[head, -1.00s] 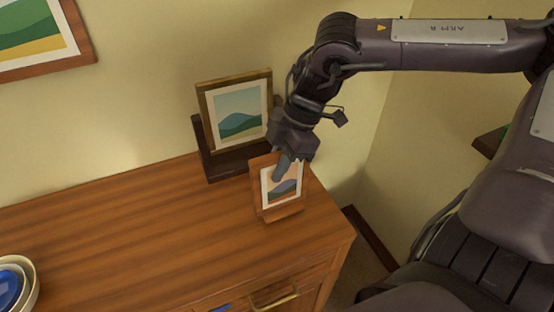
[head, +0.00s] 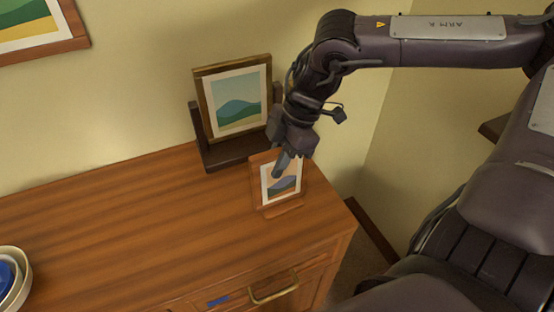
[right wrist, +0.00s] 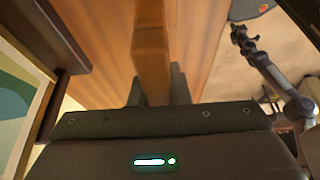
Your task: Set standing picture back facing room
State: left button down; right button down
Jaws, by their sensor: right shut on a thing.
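The small standing picture (head: 266,190) has a reddish-brown wooden frame and an orange and blue landscape. It is upright near the right front corner of the dresser top (head: 120,222), with its picture side towards the head camera. My right gripper (head: 280,166) is shut on its upper part from above, with one finger across the front. In the right wrist view the frame shows edge-on as a wooden strip (right wrist: 152,45) between the fingers. Its lower edge appears at the dresser top; firm contact is hard to tell. My left gripper does not show clearly in either view.
A larger landscape picture (head: 238,102) stands in a dark stand (head: 226,157) just behind and left. A nest of bowls (head: 22,290) is at the front left. A framed picture (head: 80,40) hangs on the wall. The dresser's middle is clear; its right edge is close.

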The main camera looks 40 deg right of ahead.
jog(key=shift+f, duration=0.25)
jog(key=c, duration=1.3)
grip_release()
jog(key=shift+r, duration=0.1)
jog(key=v, duration=0.7)
jog(key=shift+s+d+r, duration=0.1)
jog(key=shift+d+r, duration=0.1)
jog(key=shift+r, duration=0.15)
